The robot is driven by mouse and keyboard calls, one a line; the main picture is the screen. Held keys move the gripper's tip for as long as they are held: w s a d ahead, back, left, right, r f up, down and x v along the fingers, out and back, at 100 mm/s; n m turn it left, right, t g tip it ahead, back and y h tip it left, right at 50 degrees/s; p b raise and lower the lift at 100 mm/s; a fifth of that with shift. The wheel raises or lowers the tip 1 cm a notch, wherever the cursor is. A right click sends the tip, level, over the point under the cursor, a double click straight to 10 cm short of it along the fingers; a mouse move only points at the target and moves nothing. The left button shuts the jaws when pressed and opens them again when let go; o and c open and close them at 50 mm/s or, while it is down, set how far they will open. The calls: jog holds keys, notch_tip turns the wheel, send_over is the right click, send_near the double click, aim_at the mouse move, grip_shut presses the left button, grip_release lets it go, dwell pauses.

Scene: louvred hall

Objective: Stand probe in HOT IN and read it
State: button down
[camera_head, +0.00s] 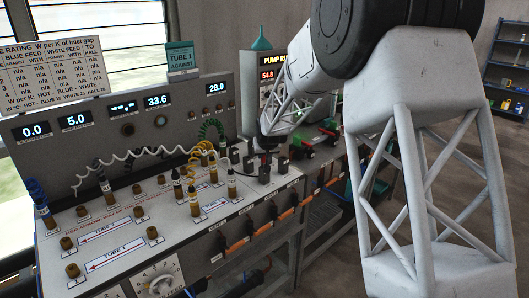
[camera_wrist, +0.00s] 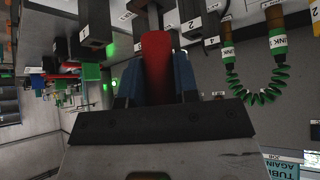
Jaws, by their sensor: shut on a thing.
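My gripper (camera_wrist: 157,85) is shut on a red handle (camera_wrist: 158,55) between two blue fingers in the wrist view. In the head view my gripper (camera_head: 264,150) is low over the right end of the bench panel, by the black blocks (camera_head: 282,164). A white coiled cord (camera_head: 135,155) runs across the panel toward it. I cannot tell for certain that the red handle is the probe. Brass sockets (camera_head: 69,243) stand on the panel; a HOT IN label is not legible.
Displays read 0.0, 5.0, dashes (camera_head: 123,107), 33.6 (camera_head: 157,101) and 28.0. Blue (camera_head: 38,192), yellow (camera_head: 200,152) and green (camera_head: 212,128) coiled hoses rise from the panel. Orange-handled parts (camera_head: 237,242) line the bench front.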

dwell(0.3)
jog(key=c, duration=0.8)
grip_release()
jog(key=shift+s+d+r, duration=0.1)
jog(key=shift+s+r, duration=0.15)
jog(key=shift+r, duration=0.5)
jog(key=shift+s+d+r, duration=0.1)
jog(key=shift+s+r, duration=0.2)
jog(key=shift+r, duration=0.5)
jog(key=shift+s+d+r, duration=0.1)
jog(key=shift+s+r, duration=0.15)
jog(key=shift+r, duration=0.5)
jog(key=shift+v, duration=3.85)
jog(key=shift+r, duration=0.1)
